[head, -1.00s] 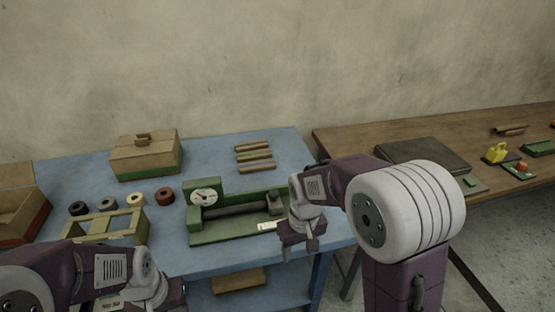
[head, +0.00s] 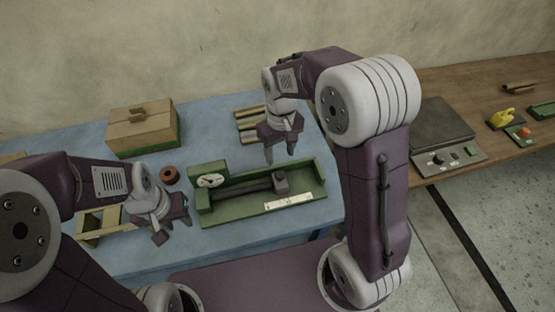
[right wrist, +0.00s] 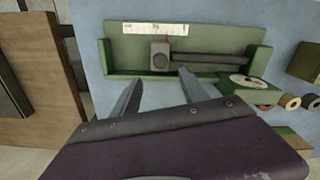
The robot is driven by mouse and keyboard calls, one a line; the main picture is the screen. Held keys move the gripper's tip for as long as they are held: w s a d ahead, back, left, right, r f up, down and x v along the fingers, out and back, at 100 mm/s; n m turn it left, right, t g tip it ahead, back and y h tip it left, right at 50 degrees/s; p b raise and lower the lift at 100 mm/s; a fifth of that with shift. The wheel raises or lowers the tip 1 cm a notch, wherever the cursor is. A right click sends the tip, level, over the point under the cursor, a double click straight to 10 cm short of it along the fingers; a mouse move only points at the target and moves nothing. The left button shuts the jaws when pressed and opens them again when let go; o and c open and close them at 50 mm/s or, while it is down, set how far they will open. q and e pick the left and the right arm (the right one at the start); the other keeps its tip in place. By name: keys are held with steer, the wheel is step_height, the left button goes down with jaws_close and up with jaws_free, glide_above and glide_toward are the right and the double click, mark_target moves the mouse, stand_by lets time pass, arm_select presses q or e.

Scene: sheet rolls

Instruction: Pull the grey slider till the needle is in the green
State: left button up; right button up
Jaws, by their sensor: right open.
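The green gauge fixture (head: 240,212) lies on the blue table. Its round white dial (head: 211,180) is at the left end; the needle is too small to read. A dark rod runs along it to the grey slider (head: 280,181), a block toward the right end. The slider (right wrist: 160,56) also shows in the right wrist view, in front of the fingers. My right gripper (head: 281,157) is open and empty, above and behind the slider, apart from it. My left gripper (head: 174,222) is left of the fixture, near the wooden rack; its finger gap is unclear.
A wooden box with a green base (head: 143,130) stands at the back left. A brown ring (head: 169,174) lies left of the dial. Several wooden strips (head: 248,122) lie behind the fixture. A wooden rack (head: 97,224) is at the left.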

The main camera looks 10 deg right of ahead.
mark_target(280, 174)
steer(key=shift+s+f, duration=0.8)
steer(key=shift+f, duration=0.35)
steer(key=f, duration=0.3)
steer(key=w+f, duration=0.1)
steer(key=f, duration=0.2)
steer(key=shift+w+f+b, duration=0.1)
steer(key=shift+b, duration=0.2)
steer(key=shift+s+f, duration=0.1)
steer(key=shift+s, duration=0.1)
steer(key=shift+w, duration=0.15)
jaws_close()
